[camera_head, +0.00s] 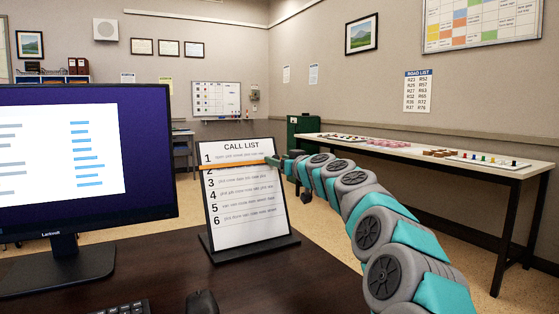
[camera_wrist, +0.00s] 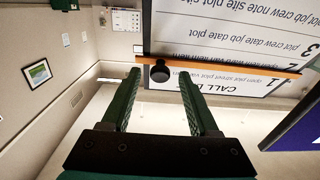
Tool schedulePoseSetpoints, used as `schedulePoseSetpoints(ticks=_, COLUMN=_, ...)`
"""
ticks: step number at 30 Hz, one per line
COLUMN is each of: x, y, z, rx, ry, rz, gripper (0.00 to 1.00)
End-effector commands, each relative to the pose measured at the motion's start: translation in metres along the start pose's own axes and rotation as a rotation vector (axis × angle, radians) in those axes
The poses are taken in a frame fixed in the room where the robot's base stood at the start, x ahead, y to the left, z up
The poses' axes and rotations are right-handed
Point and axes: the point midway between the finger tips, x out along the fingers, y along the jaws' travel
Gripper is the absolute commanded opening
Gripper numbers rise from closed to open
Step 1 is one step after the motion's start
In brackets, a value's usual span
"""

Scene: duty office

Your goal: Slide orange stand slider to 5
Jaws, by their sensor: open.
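The stand (camera_head: 247,205) holds a white call list with rows numbered 1 to 6, upright and leaning back on the desk. The orange slider (camera_head: 232,164) crosses it just below row 1, partly covering row 2. In the wrist view the list appears upside down, with the orange slider (camera_wrist: 222,69) and its round black knob (camera_wrist: 160,73). My gripper (camera_head: 271,161) is at the slider's right end. In the wrist view my open gripper (camera_wrist: 160,80) has its green fingers on either side of the knob in the picture; contact cannot be told.
A monitor (camera_head: 80,165) stands left of the stand. A mouse (camera_head: 201,302) and keyboard (camera_head: 112,308) lie in front on the dark desk (camera_head: 265,285). A long table (camera_head: 440,165) with small items runs along the right wall. The desk before the stand is clear.

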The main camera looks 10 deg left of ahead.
Motion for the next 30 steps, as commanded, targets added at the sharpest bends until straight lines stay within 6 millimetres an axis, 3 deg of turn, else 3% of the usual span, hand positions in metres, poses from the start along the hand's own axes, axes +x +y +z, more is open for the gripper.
schedulePoseSetpoints(ticks=2, x=-0.0001, y=0.0, z=0.0, rx=0.0, ry=0.0, rz=0.0, gripper=0.61)
schedulePoseSetpoints(ticks=18, x=-0.0003, y=0.0001, z=-0.0001, rx=0.0, ry=0.0, rz=0.0, gripper=0.01)
schedulePoseSetpoints(ticks=30, x=-0.0004, y=0.0002, z=-0.0003, rx=0.0, ry=0.0, rz=0.0, gripper=0.0)
